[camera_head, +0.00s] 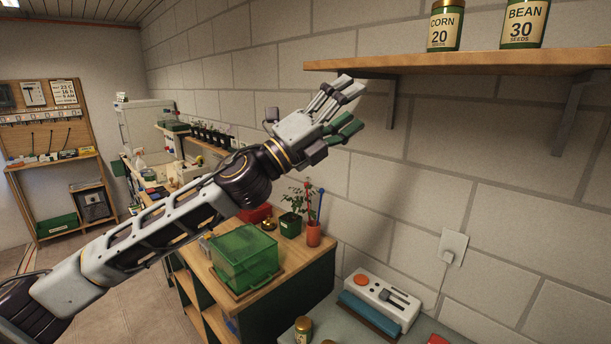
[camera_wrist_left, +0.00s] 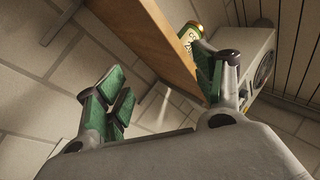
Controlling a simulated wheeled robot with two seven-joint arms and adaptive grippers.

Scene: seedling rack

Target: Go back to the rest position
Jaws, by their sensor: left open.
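My left arm reaches up from the lower left in the head view. Its gripper (camera_head: 348,108) is raised in front of the block wall, just below the wooden shelf's left end. The fingers stand apart and nothing is between them. In the left wrist view the two green-padded fingers (camera_wrist_left: 165,92) also stand apart, with wall and shelf behind them. My right gripper is not in view.
The shelf (camera_head: 450,62) holds a corn jar (camera_head: 444,27) and a bean jar (camera_head: 523,25). Open floor lies at the lower left.

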